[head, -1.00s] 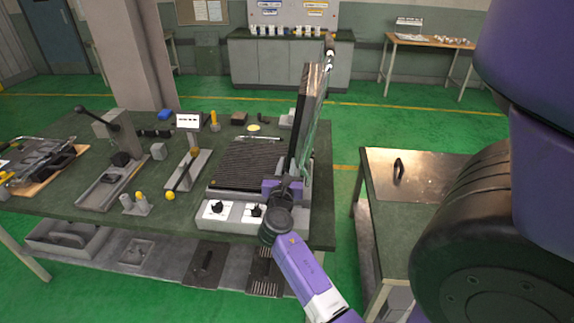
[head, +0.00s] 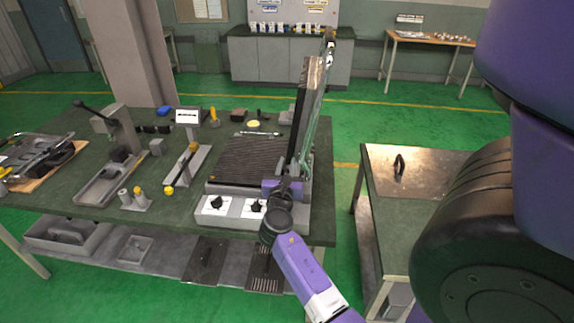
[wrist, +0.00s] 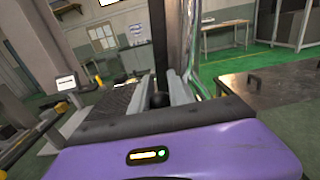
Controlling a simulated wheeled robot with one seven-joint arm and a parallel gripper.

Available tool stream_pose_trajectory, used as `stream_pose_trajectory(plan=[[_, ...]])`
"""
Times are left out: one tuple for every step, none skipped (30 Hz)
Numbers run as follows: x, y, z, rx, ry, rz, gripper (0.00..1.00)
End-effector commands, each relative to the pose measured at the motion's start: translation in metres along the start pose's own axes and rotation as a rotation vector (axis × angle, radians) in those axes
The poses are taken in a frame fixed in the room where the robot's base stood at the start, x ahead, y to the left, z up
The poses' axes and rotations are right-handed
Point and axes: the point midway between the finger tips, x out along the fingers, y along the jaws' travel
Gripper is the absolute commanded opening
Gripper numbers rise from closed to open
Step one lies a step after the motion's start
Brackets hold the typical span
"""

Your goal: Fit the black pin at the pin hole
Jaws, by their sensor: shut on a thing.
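My gripper (head: 284,188) is at the front right corner of the grey bench unit with the ribbed dark plate (head: 250,160), beside its white panel with black knobs (head: 215,204). In the wrist view the two grey fingers (wrist: 165,97) point away, and a small rounded black thing (wrist: 158,99), which looks like the black pin, sits between them. The pin is hidden in the head view. A tall dark slab (head: 308,100) stands upright just beyond the gripper. I cannot make out the pin hole.
Green hoses or cables (head: 310,140) run up along the slab. A channel with a yellow-knobbed lever (head: 185,165) and a small sign (head: 187,116) stand to the left. A side table (head: 425,170) with a dark handle is at right, across a gap.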

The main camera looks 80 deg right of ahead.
Motion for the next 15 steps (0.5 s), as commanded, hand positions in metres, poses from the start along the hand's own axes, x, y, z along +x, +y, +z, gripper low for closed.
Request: stream_pose_trajectory(plan=[[0.0000,0.0000,-0.0021,0.000,0.000,0.000,0.00],[0.0000,0.0000,-0.0028,0.000,0.000,0.000,0.00],[0.0000,0.0000,-0.0039,0.000,0.000,0.000,0.00],[0.0000,0.0000,-0.0027,0.000,0.000,0.000,0.27],[-0.0001,-0.0001,-0.0027,0.000,0.001,0.000,0.33],[-0.0001,-0.0002,-0.0030,0.000,0.001,0.000,0.41],[-0.0001,-0.0004,-0.0032,0.000,0.002,-0.001,0.47],[0.0000,-0.0006,-0.0034,0.000,0.002,-0.001,0.47],[0.0000,-0.0008,-0.0036,0.000,0.002,-0.001,0.47],[0.0000,-0.0009,-0.0037,0.000,0.002,-0.002,0.47],[0.0000,-0.0011,-0.0038,0.000,0.003,-0.002,0.47],[0.0001,-0.0013,-0.0040,0.000,0.003,-0.002,0.47],[0.0001,-0.0014,-0.0041,0.000,0.003,-0.003,0.47],[0.0001,-0.0015,-0.0042,0.000,0.003,-0.003,0.47],[0.0000,-0.0017,-0.0046,0.000,0.004,-0.003,0.47]])
